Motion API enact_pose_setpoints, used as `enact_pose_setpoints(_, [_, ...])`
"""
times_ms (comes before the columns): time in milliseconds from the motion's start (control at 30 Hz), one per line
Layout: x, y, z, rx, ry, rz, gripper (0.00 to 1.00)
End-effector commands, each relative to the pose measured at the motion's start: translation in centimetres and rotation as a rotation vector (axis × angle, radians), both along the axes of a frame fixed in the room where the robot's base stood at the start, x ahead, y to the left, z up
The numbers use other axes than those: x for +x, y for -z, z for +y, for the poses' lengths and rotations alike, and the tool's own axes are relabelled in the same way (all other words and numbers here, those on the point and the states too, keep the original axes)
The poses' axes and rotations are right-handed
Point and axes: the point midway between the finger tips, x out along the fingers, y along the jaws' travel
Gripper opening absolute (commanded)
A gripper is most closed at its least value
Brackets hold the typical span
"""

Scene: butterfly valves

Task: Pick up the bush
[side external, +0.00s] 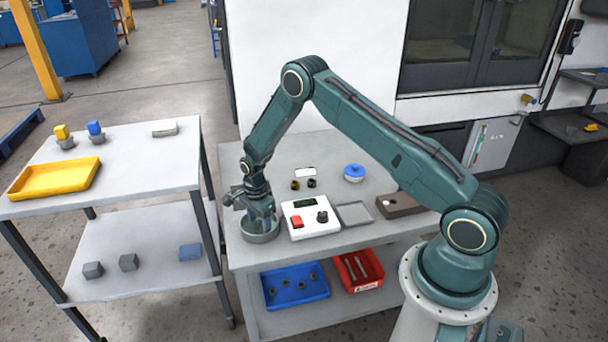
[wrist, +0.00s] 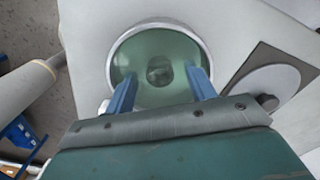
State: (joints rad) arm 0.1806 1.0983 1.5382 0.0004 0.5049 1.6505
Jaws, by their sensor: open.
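A dark, round, ring-like part, seemingly the bush (wrist: 160,70), sits near the middle of a round metal dish (wrist: 207,48) with a greenish inside. The dish also shows in the side view (side external: 260,238) at the near left of the table, under my gripper. My gripper (wrist: 161,74) points down into the dish. Its two blue fingers are open, one on each side of the dark part, with visible gaps to it. In the side view my gripper (side external: 260,217) hides the inside of the dish, so the part does not show there.
A white box (side external: 301,207) with red and black parts stands close right of the dish. A side table (side external: 135,155) stands left.

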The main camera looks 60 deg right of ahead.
Motion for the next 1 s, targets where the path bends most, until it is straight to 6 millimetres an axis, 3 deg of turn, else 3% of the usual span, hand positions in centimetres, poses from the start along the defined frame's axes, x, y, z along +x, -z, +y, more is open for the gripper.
enact_pose_setpoints(233, [0.00, -0.03, 0.00, 0.000, 0.000, 0.000, 0.55])
enact_pose_setpoints(500, [0.00, -0.04, 0.00, 0.000, 0.000, 0.000, 0.05])
enact_pose_setpoints(1000, [0.08, -0.96, -0.01, -0.001, 0.000, -0.002, 0.05])
